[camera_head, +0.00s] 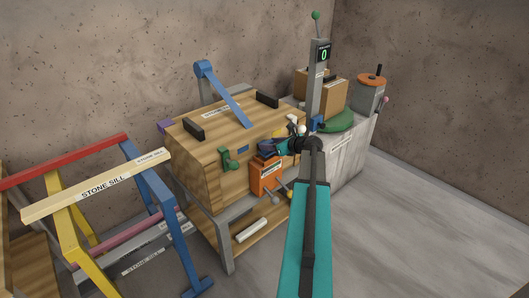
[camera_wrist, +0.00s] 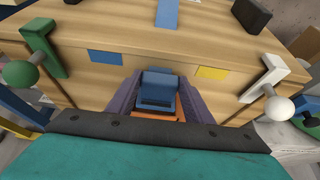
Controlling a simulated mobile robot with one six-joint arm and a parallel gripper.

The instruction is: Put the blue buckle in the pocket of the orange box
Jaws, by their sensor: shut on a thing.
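The blue buckle (camera_wrist: 157,84) is between the two purple fingers of my gripper (camera_wrist: 158,97) in the wrist view. My gripper is shut on it. The orange box (camera_head: 265,178) hangs at the front of the wooden chest in the head view, with a white label on its face. My gripper (camera_head: 268,148) is above the box there, close to the chest front. In the wrist view a strip of the orange box (camera_wrist: 181,112) shows just below the buckle. The pocket opening is mostly hidden by the buckle and the fingers, so I cannot tell whether the buckle is inside it.
A green clamp (camera_head: 231,158) is on the chest front left of the box. A white clamp (camera_wrist: 272,82) stands to the right in the wrist view. Blue and yellow patches mark the chest front. Colored trestles (camera_head: 95,185) stand at left; the floor at right is clear.

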